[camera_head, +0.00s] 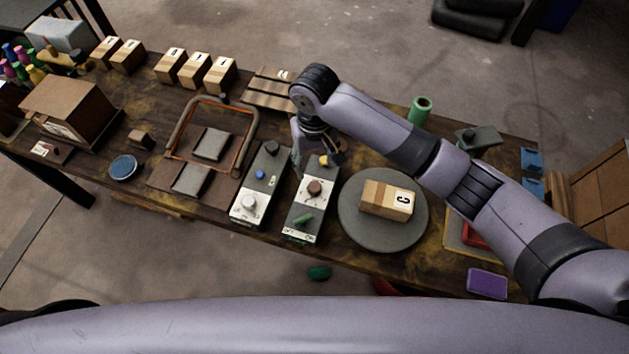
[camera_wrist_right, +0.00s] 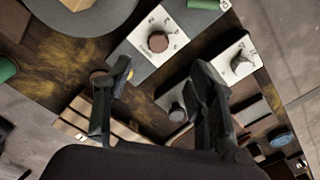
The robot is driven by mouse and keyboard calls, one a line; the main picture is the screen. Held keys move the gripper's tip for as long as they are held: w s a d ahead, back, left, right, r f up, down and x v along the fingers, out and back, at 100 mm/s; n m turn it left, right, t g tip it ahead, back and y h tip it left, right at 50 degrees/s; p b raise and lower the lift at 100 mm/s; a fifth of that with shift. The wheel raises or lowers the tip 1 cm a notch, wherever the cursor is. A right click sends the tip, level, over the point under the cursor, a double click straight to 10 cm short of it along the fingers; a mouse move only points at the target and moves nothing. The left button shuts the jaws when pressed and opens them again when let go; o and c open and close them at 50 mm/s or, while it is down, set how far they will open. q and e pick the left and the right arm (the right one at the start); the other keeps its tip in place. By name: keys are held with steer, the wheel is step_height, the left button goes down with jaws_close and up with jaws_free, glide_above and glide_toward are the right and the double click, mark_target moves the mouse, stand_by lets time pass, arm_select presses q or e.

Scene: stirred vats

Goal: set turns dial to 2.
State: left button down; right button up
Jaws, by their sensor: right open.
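A control box (camera_head: 309,207) stands on the table, with a brown round dial (camera_head: 314,187) on a white plate and a green switch (camera_head: 303,220) below it. In the right wrist view the brown dial (camera_wrist_right: 157,41) has small marks around it; I cannot read its setting. No name label is legible, so I cannot tell for sure that this is the turns dial. My right gripper (camera_head: 312,160) is over the far end of this box, apart from the dial. In the right wrist view its fingers (camera_wrist_right: 163,68) are spread and empty. My left gripper is out of view.
Left of it is a second box with a white knob (camera_head: 249,202) and a blue button (camera_head: 260,175). Right is a grey round turntable (camera_head: 352,229) bearing a wooden block (camera_head: 385,199) marked C. A framed rack (camera_head: 247,150) stands farther left. Striped wood pieces (camera_head: 268,90) lie behind.

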glide_above(315, 186)
step_height(315, 186, down, 4)
steer(key=shift+s+f, duration=0.1)
steer(key=shift+f, duration=0.05)
step_height(315, 186, down, 5)
steer(key=shift+p, duration=0.4)
steer(key=shift+a+f, duration=0.1)
steer(key=shift+f, duration=1.45)
steer(key=c, duration=1.1)
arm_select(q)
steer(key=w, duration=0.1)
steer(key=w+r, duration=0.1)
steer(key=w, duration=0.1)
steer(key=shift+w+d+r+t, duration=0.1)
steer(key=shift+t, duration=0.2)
arm_select(e)
steer(key=shift+c, duration=0.2)
